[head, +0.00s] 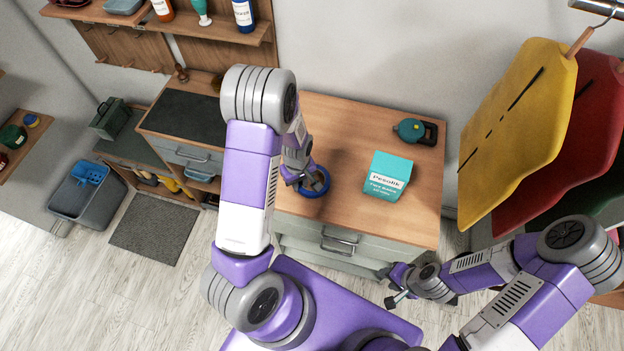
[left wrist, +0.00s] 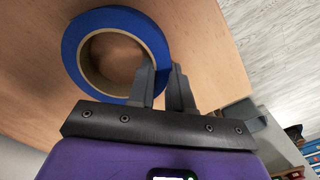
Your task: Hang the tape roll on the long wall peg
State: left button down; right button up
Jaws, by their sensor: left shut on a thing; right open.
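The tape roll (head: 314,194) is a blue ring with a tan core, over the front left of the wooden worktop. It also shows in the left wrist view (left wrist: 80,45). My left gripper (head: 301,182) is shut on its rim, one finger inside the hole and one outside (left wrist: 163,82). I cannot tell whether the roll touches the worktop. Small wall pegs (head: 103,59) stick out of a wooden board at the upper left; which one is long is not clear. My right gripper (head: 396,299) is open and empty, low in front of the drawers.
A shelf (head: 215,28) with bottles is on the wall above left. Aprons (head: 520,120) hang at the right. A dark-topped bench (head: 185,115) and grey bin (head: 88,198) are left.

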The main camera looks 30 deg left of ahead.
pick_arm(q)
jog(key=shift+r, duration=0.1)
notch_tip(320, 180, up, 10)
jog(key=p, duration=0.2)
dwell(0.3)
dwell(0.6)
